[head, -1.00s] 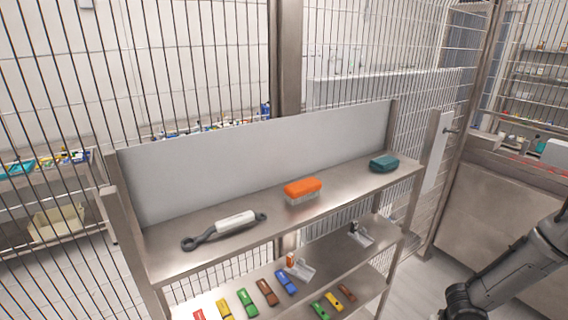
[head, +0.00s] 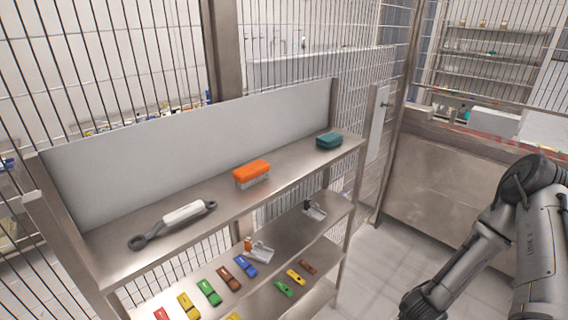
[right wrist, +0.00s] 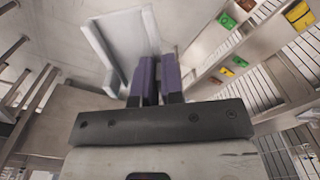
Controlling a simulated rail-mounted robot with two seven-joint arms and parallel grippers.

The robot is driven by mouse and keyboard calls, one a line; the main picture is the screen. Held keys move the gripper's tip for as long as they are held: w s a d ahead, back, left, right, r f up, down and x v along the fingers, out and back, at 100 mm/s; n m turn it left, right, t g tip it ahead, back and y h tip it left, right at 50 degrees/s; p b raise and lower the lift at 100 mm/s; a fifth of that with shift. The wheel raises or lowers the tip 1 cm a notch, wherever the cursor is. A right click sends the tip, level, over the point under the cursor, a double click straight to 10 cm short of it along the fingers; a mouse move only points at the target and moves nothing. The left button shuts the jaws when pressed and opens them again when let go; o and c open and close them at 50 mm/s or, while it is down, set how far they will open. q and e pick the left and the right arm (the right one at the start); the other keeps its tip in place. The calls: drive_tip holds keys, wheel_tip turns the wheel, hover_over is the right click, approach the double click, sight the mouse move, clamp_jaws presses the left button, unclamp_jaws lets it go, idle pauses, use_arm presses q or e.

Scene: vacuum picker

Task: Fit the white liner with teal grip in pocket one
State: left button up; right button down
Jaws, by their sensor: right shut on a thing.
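My right gripper (right wrist: 159,82) shows in the right wrist view with its two purple fingers close together. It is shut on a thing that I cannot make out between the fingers. A pale grey-white panel (right wrist: 122,42) with a raised edge lies behind the fingertips; I cannot tell whether it is held. In the head view only my right arm shows at the right; its gripper is outside the picture. My left gripper is in neither view now. I cannot identify the white liner with teal grip, or pocket one. A dark teal block (head: 329,140) sits at the right end of the top shelf.
The top shelf (head: 110,260) also holds an orange-topped block (head: 252,174) and a white-and-grey handled tool (head: 173,223). Lower shelves hold several coloured toy-like pieces and two small pale holders (head: 261,253) (head: 316,212). Wire fencing stands behind. Open floor (head: 372,268) lies right of the shelves.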

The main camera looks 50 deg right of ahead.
drive_tip(key=w+a+r+n, duration=0.3)
drive_tip(key=w+a+r, duration=0.1)
drive_tip(key=w+a, duration=0.55)
drive_tip(key=w+a+r+n, duration=0.3)
drive_tip(key=w+a, duration=0.6)
drive_tip(key=w, duration=0.2)
drive_tip(key=w+a+r+n, duration=0.2)
drive_tip(key=w+a+r, duration=0.4)
drive_tip(key=w+r, duration=0.45)
wheel_tip(320, 180, up, 14)
drive_tip(key=w+a, duration=0.1)
drive_tip(key=a, duration=0.2)
drive_tip(key=s+r+n+p, duration=0.3)
drive_tip(key=r+p, duration=0.9)
drive_tip(key=p, duration=1.3)
drive_tip(key=s, duration=0.3)
drive_tip(key=shift+d+n+p, duration=0.3)
drive_tip(key=shift+n, duration=0.1)
drive_tip(key=shift+a, duration=0.15)
